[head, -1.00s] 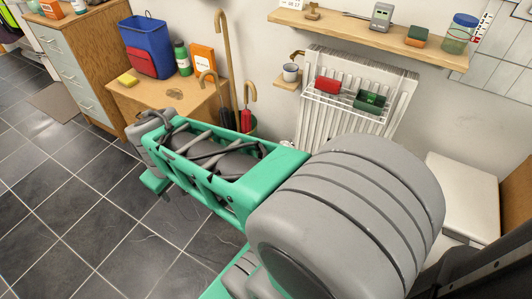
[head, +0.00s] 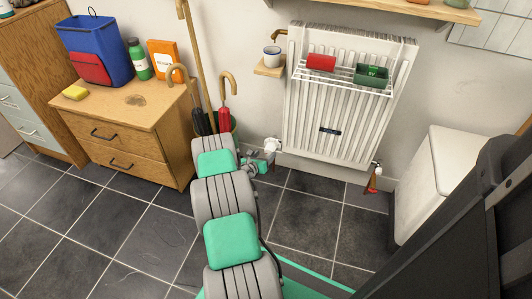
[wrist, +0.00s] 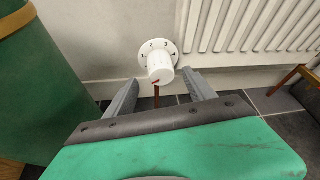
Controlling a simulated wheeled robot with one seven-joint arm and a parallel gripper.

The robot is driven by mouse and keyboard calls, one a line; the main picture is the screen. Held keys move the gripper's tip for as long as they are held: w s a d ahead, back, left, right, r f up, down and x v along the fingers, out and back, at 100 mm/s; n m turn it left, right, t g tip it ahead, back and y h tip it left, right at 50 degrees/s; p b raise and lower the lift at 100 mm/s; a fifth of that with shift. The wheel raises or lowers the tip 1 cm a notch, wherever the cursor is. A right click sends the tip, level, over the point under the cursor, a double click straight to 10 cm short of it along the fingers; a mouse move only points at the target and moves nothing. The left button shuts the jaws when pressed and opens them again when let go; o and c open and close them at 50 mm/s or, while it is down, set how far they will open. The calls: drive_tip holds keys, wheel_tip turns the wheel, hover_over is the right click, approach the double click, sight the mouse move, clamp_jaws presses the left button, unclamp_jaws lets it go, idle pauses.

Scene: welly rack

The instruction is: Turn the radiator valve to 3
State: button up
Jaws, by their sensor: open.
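The white radiator valve (wrist: 160,66) is at the lower left corner of the white radiator (head: 340,135); it also shows in the head view (head: 271,146). In the wrist view its round dial carries numbers, with 2, 3 and 4 readable along the top. A small red mark shows low on the knob; which number it indicates I cannot tell. My gripper (wrist: 162,78) is open, one finger on each side of the knob's near end, with gaps visible. In the head view my gripper (head: 260,158) is just left of the valve, partly hidden by my arm.
An umbrella stand (wrist: 35,90) with umbrellas is close on the left. A wooden drawer unit (head: 120,130) stands farther left. A rack (head: 340,76) on the radiator holds a red and a green item. A white bin (head: 440,175) stands right. Dark floor tiles below are clear.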

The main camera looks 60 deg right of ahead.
sight(268, 152)
drive_tip(key=b+x, duration=0.2)
drive_tip(key=x, duration=0.4)
drive_tip(key=shift+s+f, duration=0.15)
drive_tip(key=shift+d, duration=0.2)
drive_tip(key=shift+c, duration=0.2)
drive_tip(key=c, duration=1.3)
